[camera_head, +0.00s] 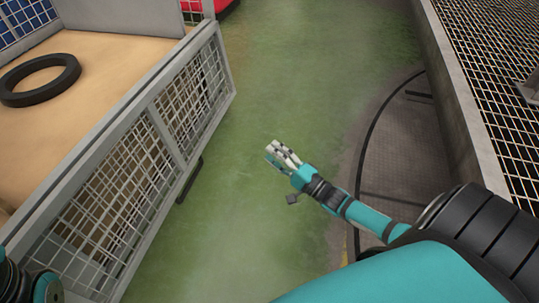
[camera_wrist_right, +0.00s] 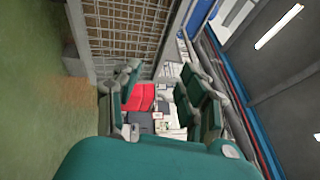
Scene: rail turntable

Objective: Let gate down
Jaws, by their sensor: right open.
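A grey-framed gate of wire mesh (camera_head: 185,95) stands upright along the near side of a sandy-brown platform at the left in the head view. I cannot tell whether all its panels are one piece. My right gripper (camera_head: 279,153) is over the green floor, to the right of the mesh and apart from it. In the right wrist view its fingers (camera_wrist_right: 165,88) are spread, with nothing held between them. A mesh panel (camera_wrist_right: 125,25) shows beyond them at the upper left. My left gripper is out of view; only a bit of my left arm shows at the lower left corner.
A black tyre (camera_head: 40,80) lies on the platform (camera_head: 110,50). A red object (camera_head: 228,8) is at the top. A raised ledge with black grating (camera_head: 490,70) runs along the right. A dark curved track (camera_head: 375,130) edges the floor. Green floor (camera_head: 300,60) lies open between.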

